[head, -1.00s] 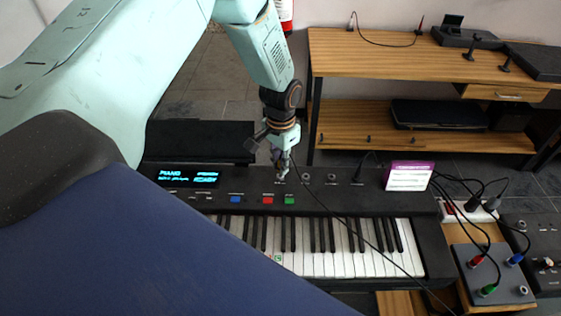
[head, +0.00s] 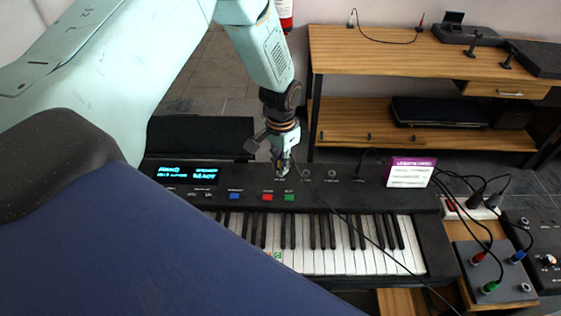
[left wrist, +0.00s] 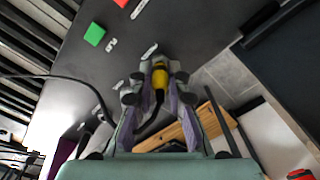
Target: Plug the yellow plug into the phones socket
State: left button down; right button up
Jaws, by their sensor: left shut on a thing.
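My left gripper (head: 282,170) is at the back panel of the black keyboard (head: 436,235), right of its lit display. It is shut on the yellow plug (left wrist: 159,80), which shows between the fingers in the left wrist view. The plug's tip points at the panel beside a white label (left wrist: 149,51). The phones socket is hidden under the plug and fingers, so I cannot tell how deep the plug sits. The plug's black cable (head: 363,237) runs across the keys to the lower right. My right gripper is not in view.
More sockets (head: 332,174) lie right of the gripper, one with a black plug and cable (head: 370,155). A purple-and-white card (head: 410,172) stands on the panel's right end. A pedal box (head: 492,275) with coloured plugs is at right. A wooden bench (head: 400,72) stands behind.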

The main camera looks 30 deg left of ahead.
pick_arm(q)
jog(key=shift+f, duration=0.4)
jog(key=shift+s, duration=0.1)
jog(key=c, duration=1.2)
grip_release()
jog(key=shift+r, duration=0.1)
notch_tip(320, 180, up, 11)
jog(key=shift+f, duration=0.1)
jog(key=shift+r, duration=0.5)
jog(key=shift+d, duration=0.1)
